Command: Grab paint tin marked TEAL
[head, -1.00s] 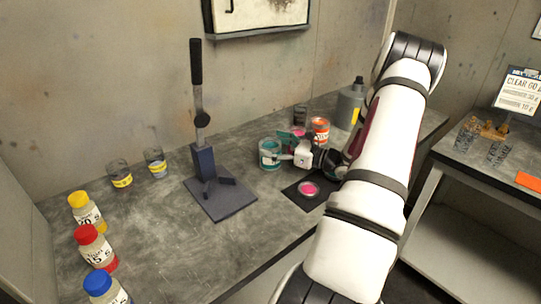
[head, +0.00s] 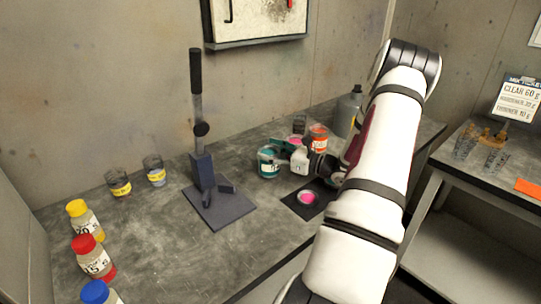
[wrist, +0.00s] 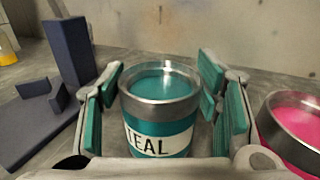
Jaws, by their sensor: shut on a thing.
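The TEAL tin (head: 268,165) is an open metal tin with a teal band and teal paint inside. It stands upright on the grey bench, right of the lever press. In the wrist view the tin (wrist: 160,118) sits between my fingers, its white label reading TEAL toward the camera. My gripper (head: 284,152) reaches it from the right and is shut on it. In the wrist view my gripper (wrist: 160,85) has its teal-padded fingers on both sides of the tin. Whether the base is clear of the bench cannot be seen.
A pink tin (wrist: 295,125) is close to my right finger in the wrist view. An orange tin (head: 318,138) and a grey bottle (head: 347,115) stand behind. A lever press (head: 204,180) is to the left. A dark pad with a pink disc (head: 306,197) lies in front.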

